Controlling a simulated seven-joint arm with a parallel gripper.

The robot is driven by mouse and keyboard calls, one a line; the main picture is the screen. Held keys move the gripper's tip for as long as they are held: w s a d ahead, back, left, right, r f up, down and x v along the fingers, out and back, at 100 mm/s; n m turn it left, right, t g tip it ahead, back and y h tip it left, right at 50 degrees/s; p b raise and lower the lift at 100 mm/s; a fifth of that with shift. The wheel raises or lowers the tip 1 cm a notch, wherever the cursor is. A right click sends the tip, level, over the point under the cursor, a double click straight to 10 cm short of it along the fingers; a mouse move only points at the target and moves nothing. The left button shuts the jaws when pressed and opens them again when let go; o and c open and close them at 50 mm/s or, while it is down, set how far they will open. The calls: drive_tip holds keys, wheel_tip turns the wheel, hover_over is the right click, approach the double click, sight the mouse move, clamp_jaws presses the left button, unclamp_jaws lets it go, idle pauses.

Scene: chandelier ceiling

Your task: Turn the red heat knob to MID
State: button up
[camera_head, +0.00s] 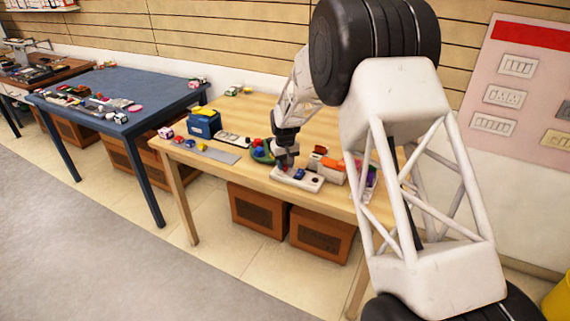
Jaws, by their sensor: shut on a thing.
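A small white panel (310,183) lies near the front edge of the wooden table. A blue knob (299,174) shows on its top. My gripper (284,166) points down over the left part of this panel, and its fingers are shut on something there. What it holds is mostly hidden by the fingers and too small to make out; I take it to be the red heat knob, but its colour and any MID mark cannot be read from here.
Orange and red blocks (331,164) sit close on the right. A blue box (204,123) and a grey strip (219,154) lie farther left. A blue table (150,88) stands beyond.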

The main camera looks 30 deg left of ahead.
sight(285, 165)
drive_tip(key=m, duration=0.5)
idle(0.4)
drive_tip(key=o, duration=0.9)
drive_tip(key=shift+r, duration=0.1)
drive_tip(key=shift+r, duration=3.8)
